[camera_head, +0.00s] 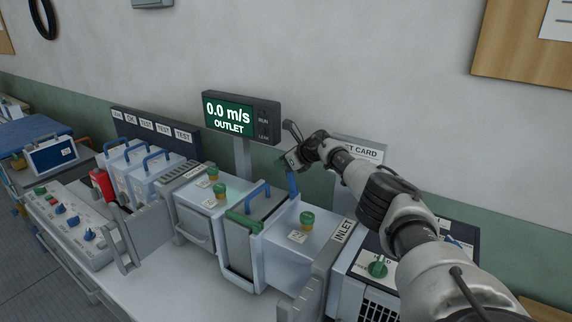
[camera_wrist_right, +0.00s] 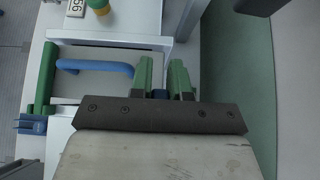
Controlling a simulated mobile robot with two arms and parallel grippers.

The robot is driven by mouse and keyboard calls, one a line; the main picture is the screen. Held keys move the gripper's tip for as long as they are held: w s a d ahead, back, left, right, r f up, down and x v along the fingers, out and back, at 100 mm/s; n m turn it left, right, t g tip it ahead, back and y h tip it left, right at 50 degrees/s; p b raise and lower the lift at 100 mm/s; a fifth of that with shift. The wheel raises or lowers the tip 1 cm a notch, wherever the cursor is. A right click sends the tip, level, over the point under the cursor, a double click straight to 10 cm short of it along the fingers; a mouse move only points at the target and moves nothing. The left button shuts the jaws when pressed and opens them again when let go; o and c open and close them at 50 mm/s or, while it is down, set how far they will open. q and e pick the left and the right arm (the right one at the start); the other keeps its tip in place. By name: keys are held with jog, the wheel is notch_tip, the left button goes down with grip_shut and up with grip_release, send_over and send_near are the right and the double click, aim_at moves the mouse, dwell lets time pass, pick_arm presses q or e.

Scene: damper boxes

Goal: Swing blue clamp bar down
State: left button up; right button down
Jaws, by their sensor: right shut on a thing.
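The blue clamp bar (camera_head: 292,184) stands raised at the back edge of the damper box with the blue handle, just below my right gripper (camera_head: 291,166). In the right wrist view, my right gripper (camera_wrist_right: 163,80) has its green fingers close together, with a small piece of blue (camera_wrist_right: 160,94) between them. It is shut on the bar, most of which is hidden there. The damper box's blue handle (camera_head: 257,190) also shows in the right wrist view (camera_wrist_right: 95,67). A green bar (camera_head: 243,222) lies along the box's front edge. My left gripper is not in view.
Box 2 with a green knob (camera_head: 307,219) and the INLET panel (camera_head: 343,231) stand right of the damper. The outlet display (camera_head: 241,117) stands behind. A control panel (camera_head: 69,226) and spare boxes (camera_head: 148,172) are at left. The table front (camera_head: 190,285) is clear.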

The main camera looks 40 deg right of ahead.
jog(key=shift+f, duration=0.15)
jog(key=c, duration=1.1)
grip_release()
jog(key=shift+w, duration=0.15)
jog(key=shift+s+d+r, duration=0.15)
jog(key=shift+s+r, duration=0.25)
jog(key=shift+s, duration=0.1)
jog(key=shift+b+v, duration=0.8)
jog(key=shift+v, duration=3.95)
jog(key=shift+r, duration=0.1)
